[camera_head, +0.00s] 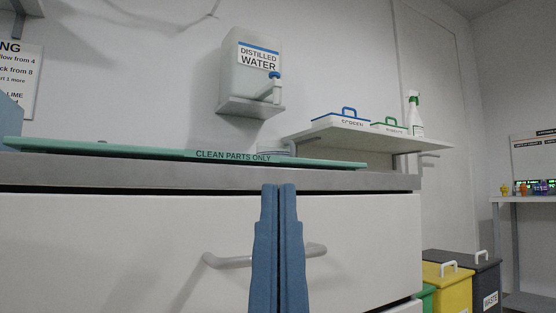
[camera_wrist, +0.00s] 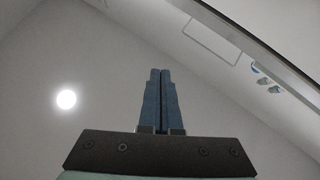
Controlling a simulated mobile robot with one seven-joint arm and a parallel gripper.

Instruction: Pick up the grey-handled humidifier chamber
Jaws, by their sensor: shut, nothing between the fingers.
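No grey-handled humidifier chamber can be made out in either view. My gripper (camera_head: 279,188) stands upright in front of the white drawer front in the head view, its two blue fingers together and empty. It also shows in the wrist view (camera_wrist: 160,72), pointing up towards the ceiling. A low, pale round object (camera_head: 274,148) shows at the back of the counter, mostly hidden by the green mat's edge; I cannot tell what it is.
A green "CLEAN PARTS ONLY" mat (camera_head: 150,149) covers the counter (camera_head: 390,182). Below is a drawer handle (camera_head: 228,261). A distilled water tank (camera_head: 243,72) hangs on the wall. A shelf (camera_head: 350,137) holds two boxes and a spray bottle (camera_head: 415,115). Bins (camera_head: 447,290) stand right.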

